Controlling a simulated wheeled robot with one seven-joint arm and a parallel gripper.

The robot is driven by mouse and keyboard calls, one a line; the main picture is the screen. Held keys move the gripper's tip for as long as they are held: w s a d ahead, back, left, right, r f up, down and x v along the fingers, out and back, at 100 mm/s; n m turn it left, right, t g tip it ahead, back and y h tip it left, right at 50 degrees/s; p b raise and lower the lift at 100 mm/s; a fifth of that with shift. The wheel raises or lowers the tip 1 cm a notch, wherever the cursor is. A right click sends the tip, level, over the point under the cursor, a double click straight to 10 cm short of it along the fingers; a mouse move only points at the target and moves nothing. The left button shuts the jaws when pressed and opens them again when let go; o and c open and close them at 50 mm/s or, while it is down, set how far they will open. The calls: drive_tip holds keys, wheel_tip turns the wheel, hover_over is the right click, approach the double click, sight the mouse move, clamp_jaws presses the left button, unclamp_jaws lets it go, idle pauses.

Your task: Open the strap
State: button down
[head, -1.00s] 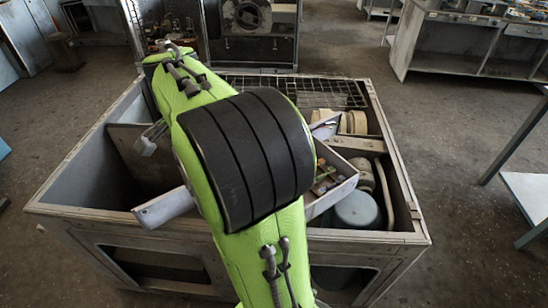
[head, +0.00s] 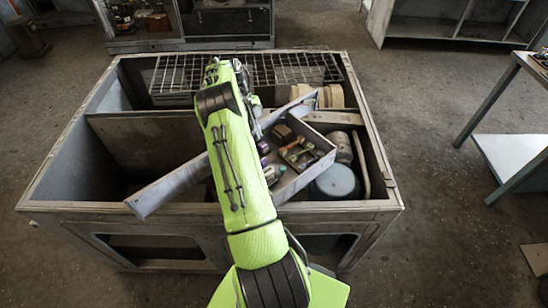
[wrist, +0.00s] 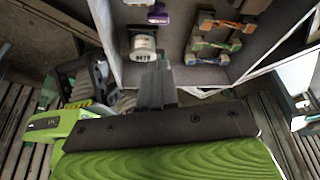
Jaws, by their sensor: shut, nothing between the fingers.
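I cannot pick out a strap with certainty in either view. An open tray (head: 298,183) lies slanted across the large bin, with small parts in it. In the wrist view the tray (wrist: 118,14) holds several short bars (wrist: 215,45) with coloured middles and dark ends, a white cylindrical part (wrist: 144,45) and a purple piece (wrist: 160,18). My gripper (wrist: 158,68) is shut and empty, its fingers at the tray's near edge, close to the white part. Whether they touch it I cannot tell. In the head view my arm hides part of the tray, and the gripper is not clear.
The grey bin (head: 108,207) has an empty left compartment and a wire grid (head: 290,68) at the back. A table (head: 510,150) stands farther right.

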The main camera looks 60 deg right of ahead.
drive_tip(key=x, duration=0.9)
drive_tip(key=shift+p, duration=0.4)
drive_tip(key=s, duration=0.2)
drive_tip(key=s+p, duration=0.1)
drive_tip(key=shift+s+a, duration=0.25)
drive_tip(key=shift+a, duration=0.05)
drive_tip(key=shift+s, duration=0.2)
drive_tip(key=shift+f, duration=0.1)
drive_tip(key=shift+s+m+b, duration=0.25)
drive_tip(key=shift+m+b, duration=0.05)
drive_tip(key=shift+b, duration=0.2)
